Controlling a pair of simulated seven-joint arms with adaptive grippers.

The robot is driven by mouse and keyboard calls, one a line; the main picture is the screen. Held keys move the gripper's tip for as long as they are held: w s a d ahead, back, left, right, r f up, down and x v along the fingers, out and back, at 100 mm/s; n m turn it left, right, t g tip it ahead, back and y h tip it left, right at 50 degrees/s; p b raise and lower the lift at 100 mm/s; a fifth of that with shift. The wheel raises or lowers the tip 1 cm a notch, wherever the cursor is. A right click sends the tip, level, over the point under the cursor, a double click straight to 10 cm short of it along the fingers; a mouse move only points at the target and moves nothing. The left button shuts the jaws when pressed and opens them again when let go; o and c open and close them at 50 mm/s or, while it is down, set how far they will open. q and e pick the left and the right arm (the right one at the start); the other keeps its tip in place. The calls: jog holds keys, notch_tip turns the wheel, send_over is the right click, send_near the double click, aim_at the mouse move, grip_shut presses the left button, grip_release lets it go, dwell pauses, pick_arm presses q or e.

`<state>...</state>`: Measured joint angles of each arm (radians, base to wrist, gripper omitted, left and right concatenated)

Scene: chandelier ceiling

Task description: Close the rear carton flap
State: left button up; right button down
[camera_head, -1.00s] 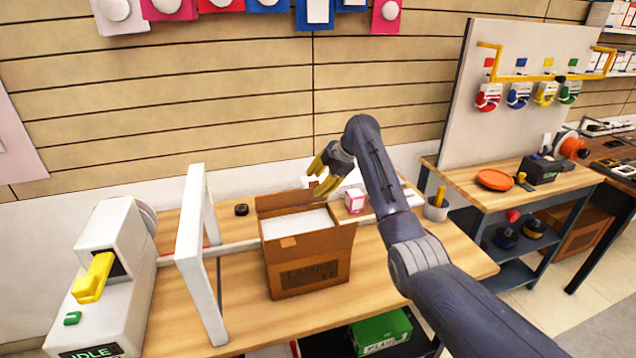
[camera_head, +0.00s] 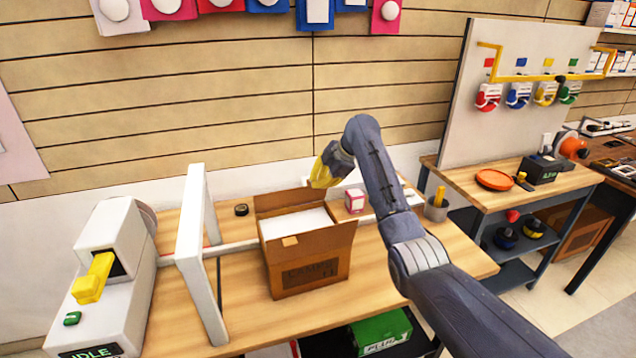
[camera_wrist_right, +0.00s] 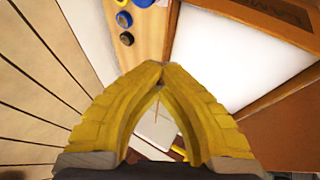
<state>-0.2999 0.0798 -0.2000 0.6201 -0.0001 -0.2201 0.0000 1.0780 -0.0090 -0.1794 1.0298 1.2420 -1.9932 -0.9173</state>
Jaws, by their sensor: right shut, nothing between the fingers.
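The brown carton (camera_head: 310,272) stands open on the wooden bench, with white contents (camera_head: 297,223) inside. Its rear flap (camera_head: 284,199) stands up along the back edge. In the right wrist view the carton's white contents (camera_wrist_right: 240,50) lie at the upper right. My right gripper (camera_head: 320,180) is above and behind the carton's rear right corner, apart from it. Its yellow fingers (camera_wrist_right: 160,68) meet at the tips and hold nothing. My left gripper is in neither view.
A small pink and white box (camera_head: 355,200) stands right of the carton. A white frame (camera_head: 196,260) and a machine with a yellow lever (camera_head: 93,279) stand to the left. A dark roll (camera_head: 241,210) lies behind. A grey cup (camera_head: 436,209) stands on the right.

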jog(key=shift+s, duration=0.25)
dwell(0.8)
jog(key=shift+s+d+f+n+t+y, duration=0.2)
jog(key=shift+s+f+t, duration=0.4)
jog(key=shift+s, duration=0.2)
jog(key=shift+s+d+f+n+t+y, duration=0.1)
jog(key=shift+s+d+f+t+y, duration=0.1)
jog(key=shift+s+f+t, duration=0.5)
jog(key=shift+s+d+f+n+t+y, duration=0.1)
jog(key=shift+s+f+t+y, duration=0.1)
jog(key=shift+s+f+t, duration=0.5)
jog(key=shift+s+f, duration=0.1)
jog(key=shift+s, duration=0.2)
jog(key=c, duration=1.2)
grip_release()
jog(key=shift+c, duration=0.2)
jog(key=shift+d, duration=0.1)
jog(key=v, duration=1.2)
jog(key=shift+w, duration=0.15)
